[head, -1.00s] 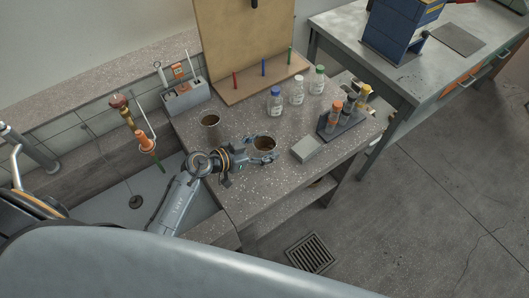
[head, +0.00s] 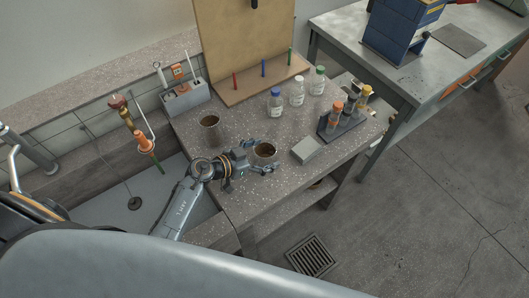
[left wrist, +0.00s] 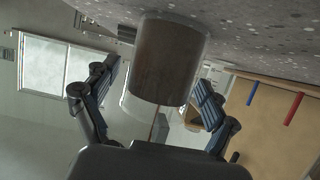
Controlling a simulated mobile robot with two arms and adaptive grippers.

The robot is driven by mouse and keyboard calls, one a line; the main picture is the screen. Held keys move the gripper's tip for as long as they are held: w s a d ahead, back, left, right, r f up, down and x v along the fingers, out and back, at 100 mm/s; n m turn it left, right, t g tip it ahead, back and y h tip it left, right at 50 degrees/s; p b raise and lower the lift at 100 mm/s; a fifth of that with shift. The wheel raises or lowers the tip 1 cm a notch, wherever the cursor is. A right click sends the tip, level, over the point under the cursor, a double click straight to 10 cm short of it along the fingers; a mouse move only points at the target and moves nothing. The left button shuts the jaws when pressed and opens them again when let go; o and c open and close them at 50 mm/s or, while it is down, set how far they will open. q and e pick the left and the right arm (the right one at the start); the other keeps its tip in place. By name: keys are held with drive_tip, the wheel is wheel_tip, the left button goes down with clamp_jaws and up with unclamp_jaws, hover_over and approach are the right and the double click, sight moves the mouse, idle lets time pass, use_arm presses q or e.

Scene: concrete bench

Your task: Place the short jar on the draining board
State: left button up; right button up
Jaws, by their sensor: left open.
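A short grey-brown jar (head: 265,151) with a dark brown inside stands upright on the speckled bench top (head: 240,195) beside the sink. I take that surface to be the draining board; no separate board is plain to see. My left gripper (head: 262,156) is open with its fingers on either side of this jar. In the left wrist view the jar (left wrist: 168,60) sits between the spread fingers, its base at the speckled surface, with gaps beside it. A similar jar (head: 210,121) stands farther back. My right gripper is not in view.
Capped bottles, blue (head: 275,103), white (head: 297,92) and green (head: 317,80), stand behind. A grey block (head: 307,150) and a vial rack (head: 347,116) are to the right. The sink basin (head: 125,190) lies left. The bench's front is clear.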

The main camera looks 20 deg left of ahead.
use_arm(q)
drive_tip(key=shift+s+a+r, duration=0.1)
drive_tip(key=shift+r, duration=0.05)
drive_tip(key=v, duration=1.1)
drive_tip(key=shift+s+a+r, duration=0.2)
drive_tip(key=shift+r, duration=0.05)
